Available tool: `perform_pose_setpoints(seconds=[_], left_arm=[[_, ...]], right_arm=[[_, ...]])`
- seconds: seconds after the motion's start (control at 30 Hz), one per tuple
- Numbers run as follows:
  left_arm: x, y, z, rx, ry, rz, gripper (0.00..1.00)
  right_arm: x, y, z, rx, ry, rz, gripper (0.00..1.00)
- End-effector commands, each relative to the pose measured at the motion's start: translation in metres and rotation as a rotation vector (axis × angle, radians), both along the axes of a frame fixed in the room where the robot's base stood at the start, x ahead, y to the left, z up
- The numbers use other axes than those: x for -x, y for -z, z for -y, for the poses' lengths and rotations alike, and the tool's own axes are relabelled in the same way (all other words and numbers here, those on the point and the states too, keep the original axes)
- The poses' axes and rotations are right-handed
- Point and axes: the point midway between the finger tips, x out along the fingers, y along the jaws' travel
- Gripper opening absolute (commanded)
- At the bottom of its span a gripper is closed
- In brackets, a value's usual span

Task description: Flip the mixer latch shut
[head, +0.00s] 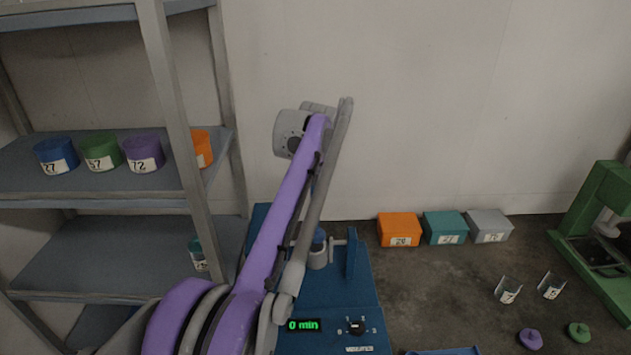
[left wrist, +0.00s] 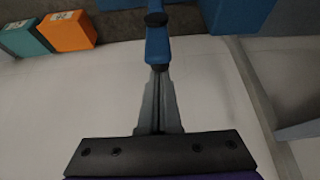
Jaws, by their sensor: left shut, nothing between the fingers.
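The blue mixer (head: 350,310) stands below my left arm in the head view, with a green "0 min" display (head: 303,325) and a dark knob (head: 356,327). A grey holder (head: 318,258) with a blue top and a small upright blue plate (head: 352,255) sit on it. My raised left arm covers part of the mixer and hides its gripper there. In the left wrist view the left gripper (left wrist: 158,75) is shut and empty. A blue bar with black ends (left wrist: 157,45) lies in line with its fingertips; I cannot tell whether they touch. The latch's position is unclear.
A shelf (head: 100,275) with numbered containers stands at left. Orange (head: 399,226), teal (head: 444,224) and grey (head: 489,222) boxes sit along the wall. A green machine (head: 600,235) stands at far right. Small clear cups and lids are nearby.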

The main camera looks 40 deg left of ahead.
Motion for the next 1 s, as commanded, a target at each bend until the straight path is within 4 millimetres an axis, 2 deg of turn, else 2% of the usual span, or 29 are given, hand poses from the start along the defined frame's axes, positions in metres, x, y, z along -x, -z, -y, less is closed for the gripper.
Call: perform_pose_setpoints(seconds=[0.03, 0.1, 0.43, 0.67, 1.0], left_arm=[[0.006, 0.005, 0.006, -0.030, 0.002, 0.032, 0.00], [0.012, 0.004, 0.010, -0.073, 0.003, 0.084, 0.00], [0.038, 0.005, 0.032, -0.274, 0.004, 0.325, 0.00], [0.052, 0.009, 0.045, -0.395, 0.007, 0.470, 0.00], [0.072, 0.024, 0.062, -0.391, 0.002, 0.467, 0.00]], right_arm=[[0.003, 0.010, 0.000, 0.000, 0.000, -0.005, 1.00], [0.004, 0.017, 0.000, 0.000, 0.000, -0.008, 1.00], [0.009, 0.041, 0.000, 0.000, 0.000, -0.018, 1.00], [0.009, 0.045, 0.000, 0.000, 0.000, -0.019, 1.00], [0.008, 0.037, 0.000, 0.000, 0.000, -0.016, 1.00]])
